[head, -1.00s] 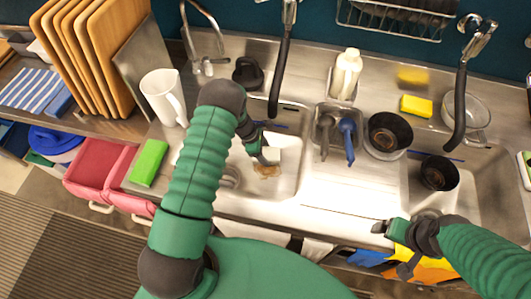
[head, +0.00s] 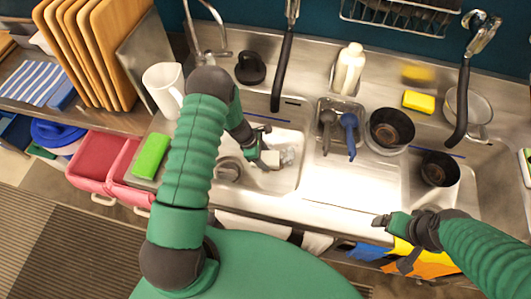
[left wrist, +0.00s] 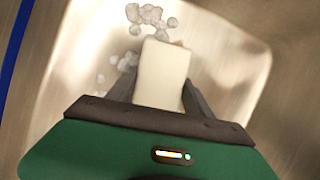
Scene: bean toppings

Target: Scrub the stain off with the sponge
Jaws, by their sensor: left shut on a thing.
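A white block-shaped sponge (left wrist: 162,74) is between the fingers of my left gripper (left wrist: 157,92) in the left wrist view. The gripper is shut on it. In the head view my left gripper (head: 262,155) is low in the left sink basin (head: 290,178), with the sponge (head: 269,159) at its tip. Clumps of grey-white foam bubbles (left wrist: 148,17) lie on the basin floor beyond and left of the sponge; foam (head: 288,156) also shows in the head view. No brown stain shows now. My right gripper (head: 382,220) is over the counter's front edge; its opening is unclear.
A green sponge (head: 151,156) and a white pitcher (head: 162,88) are left of the sink. Black and blue utensils (head: 348,128), dark bowls (head: 391,130), a white bottle (head: 348,70) and a yellow sponge (head: 419,101) stand to the right. Black faucet hoses hang above.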

